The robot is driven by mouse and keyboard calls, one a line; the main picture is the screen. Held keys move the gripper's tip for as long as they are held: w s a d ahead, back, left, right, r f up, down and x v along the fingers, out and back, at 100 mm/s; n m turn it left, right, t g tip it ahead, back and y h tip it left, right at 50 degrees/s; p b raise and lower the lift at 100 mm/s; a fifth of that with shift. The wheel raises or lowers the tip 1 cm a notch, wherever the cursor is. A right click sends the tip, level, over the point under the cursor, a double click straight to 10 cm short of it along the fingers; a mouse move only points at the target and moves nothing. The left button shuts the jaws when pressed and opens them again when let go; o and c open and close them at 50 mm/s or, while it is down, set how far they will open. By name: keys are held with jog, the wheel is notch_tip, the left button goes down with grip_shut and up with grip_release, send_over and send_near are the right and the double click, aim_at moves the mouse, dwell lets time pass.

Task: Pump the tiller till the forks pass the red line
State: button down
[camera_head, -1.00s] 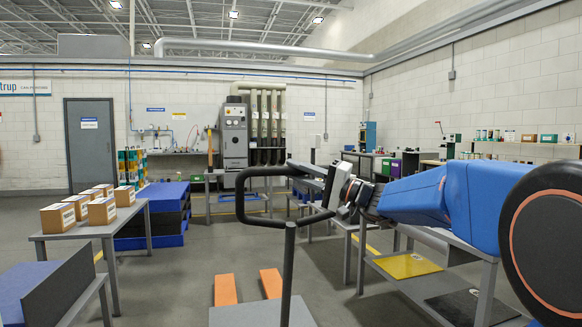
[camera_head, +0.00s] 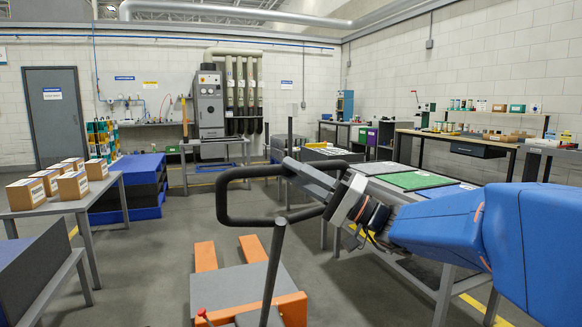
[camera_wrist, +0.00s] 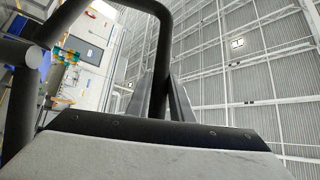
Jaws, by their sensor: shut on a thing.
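The tiller is a black loop handle (camera_head: 222,200) on a dark shaft (camera_head: 273,270) in the head view. My gripper (camera_head: 297,172) is shut on the right side of the loop. The wrist view shows the loop (camera_wrist: 160,12) passing between my gripper's fingers (camera_wrist: 163,95). The shaft rises, tilted, from an orange and grey pallet truck (camera_head: 240,287). Its two orange forks, the left fork (camera_head: 205,255) and the right fork (camera_head: 252,247), point away from me, low near the floor. I cannot make out a red line.
A table with cardboard boxes (camera_head: 72,188) stands left, with blue and black stacked platforms (camera_head: 125,190) behind it. A grey workbench with a green mat (camera_head: 412,180) stands right, behind my arm. A grey machine (camera_head: 208,103) is at the back wall. Floor between is open.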

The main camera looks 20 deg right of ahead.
jog(key=shift+a, duration=0.1)
jog(key=c, duration=1.6)
grip_release()
jog(key=shift+s, duration=0.15)
jog(key=shift+o, duration=0.2)
jog(key=v, duration=1.7)
jog(key=shift+s+f, duration=0.1)
